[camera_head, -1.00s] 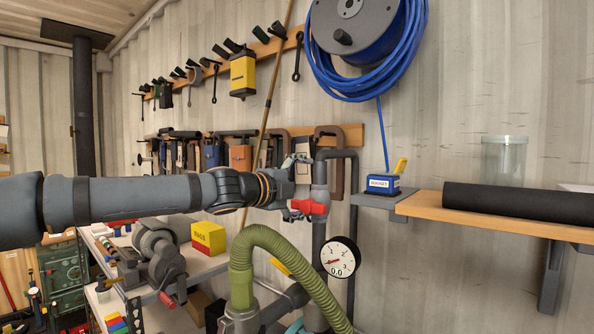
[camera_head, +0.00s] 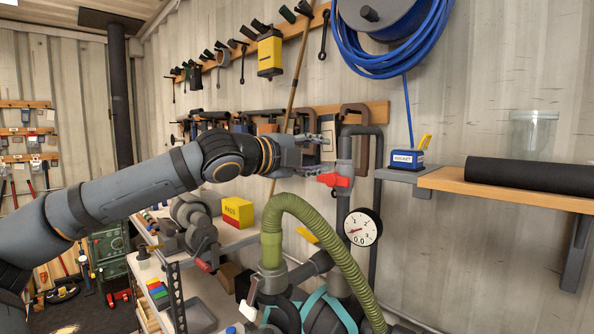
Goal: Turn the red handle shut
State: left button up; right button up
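The red handle (camera_head: 335,180) sits on a valve in the grey vertical pipe (camera_head: 344,207) and lies roughly crosswise to it. My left gripper (camera_head: 318,156) comes in from the left at the valve, just above and left of the handle. Its fingers look spread, one higher and one lower, with nothing held between them. The lower finger is close to the handle's left end; I cannot tell whether they touch. My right gripper is out of view.
A round gauge (camera_head: 362,227) reads 0.0 below the valve. A green ribbed hose (camera_head: 318,232) arches in front of the pipes. A wooden shelf (camera_head: 500,189) with a black roll (camera_head: 530,175) is at the right. A vise (camera_head: 197,225) and yellow-red box (camera_head: 237,212) stand on the bench.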

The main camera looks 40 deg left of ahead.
pick_arm(q)
jog(key=s+b, duration=0.4)
jog(key=s, duration=0.2)
jog(key=shift+a+f, duration=0.2)
jog(key=shift+f, duration=0.1)
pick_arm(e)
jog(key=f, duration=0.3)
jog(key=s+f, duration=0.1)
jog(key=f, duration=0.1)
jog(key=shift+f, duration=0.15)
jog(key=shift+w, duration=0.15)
pick_arm(q)
jog(key=shift+f, duration=0.15)
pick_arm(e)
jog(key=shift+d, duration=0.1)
